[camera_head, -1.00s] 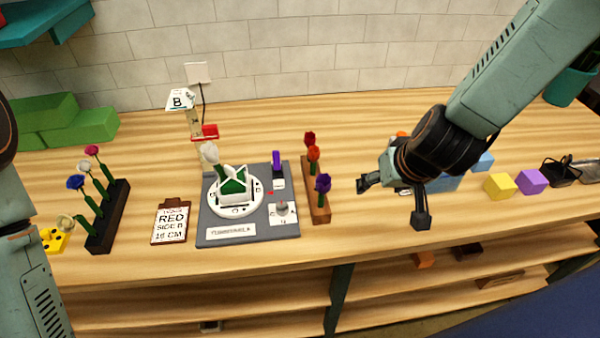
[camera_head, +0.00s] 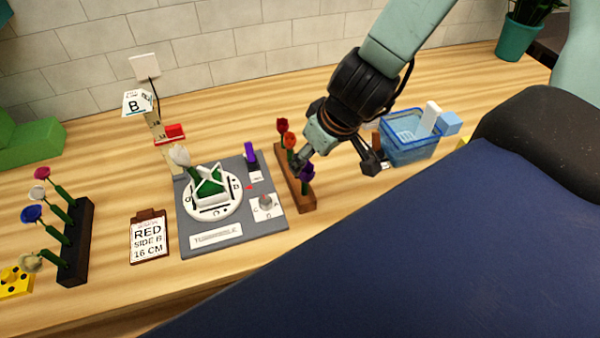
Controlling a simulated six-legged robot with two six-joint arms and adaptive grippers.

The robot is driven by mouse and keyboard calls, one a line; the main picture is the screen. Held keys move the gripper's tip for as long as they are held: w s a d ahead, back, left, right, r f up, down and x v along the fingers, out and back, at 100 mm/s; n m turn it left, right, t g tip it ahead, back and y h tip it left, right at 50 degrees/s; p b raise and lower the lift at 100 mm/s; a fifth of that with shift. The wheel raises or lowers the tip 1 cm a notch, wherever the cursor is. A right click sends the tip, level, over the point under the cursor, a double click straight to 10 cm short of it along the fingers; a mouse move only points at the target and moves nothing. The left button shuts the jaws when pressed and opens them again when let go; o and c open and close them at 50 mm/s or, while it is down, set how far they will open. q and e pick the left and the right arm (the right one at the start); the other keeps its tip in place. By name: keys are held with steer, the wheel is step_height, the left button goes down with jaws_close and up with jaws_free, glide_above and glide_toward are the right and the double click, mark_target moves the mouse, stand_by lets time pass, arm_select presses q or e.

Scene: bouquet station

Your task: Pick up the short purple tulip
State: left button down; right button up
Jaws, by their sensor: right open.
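The short purple tulip (camera_head: 308,173) stands at the near end of the wooden flower rack (camera_head: 309,203), its bloom lower than the others. A red tulip (camera_head: 282,125) and an orange one (camera_head: 290,142) stand behind it in the same rack. My right gripper (camera_head: 336,163) is open beside the rack, its fingers spread. One finger is close to the orange and purple blooms; the other is to the right over the table. The purple stem is partly hidden, and I cannot tell if the finger touches a bloom. My left gripper is not in view.
A grey turntable board (camera_head: 212,240) with a white dial lies left of the rack. A card reading RED SIDE B 16 CM (camera_head: 149,238) and a dark flower rack (camera_head: 76,250) are further left. A blue basket (camera_head: 408,148) stands right of my gripper.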

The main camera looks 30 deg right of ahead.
mark_target(309, 168)
steer(key=shift+w+d+f+b, duration=0.1)
steer(key=shift+d+f+b, duration=0.1)
steer(key=shift+f+b, duration=0.55)
steer(key=shift+w+f, duration=0.15)
steer(key=shift+f, duration=0.3)
steer(key=shift+w+a+f, duration=0.15)
steer(key=shift+w+f, duration=0.1)
steer(key=shift+w, duration=0.05)
steer(key=shift+w+f+b, duration=0.15)
steer(key=shift+f+b, duration=0.2)
steer(key=shift+b, duration=0.15)
steer(key=b+x, duration=0.2)
steer(key=shift+d+f, duration=0.2)
steer(key=shift+f, duration=0.2)
steer(key=shift+w+f+b, duration=0.25)
steer(key=shift+f+b, duration=0.3)
steer(key=shift+b, duration=0.1)
steer(key=shift+w, duration=0.15)
steer(key=shift+a+r, duration=0.1)
steer(key=shift+a, duration=0.05)
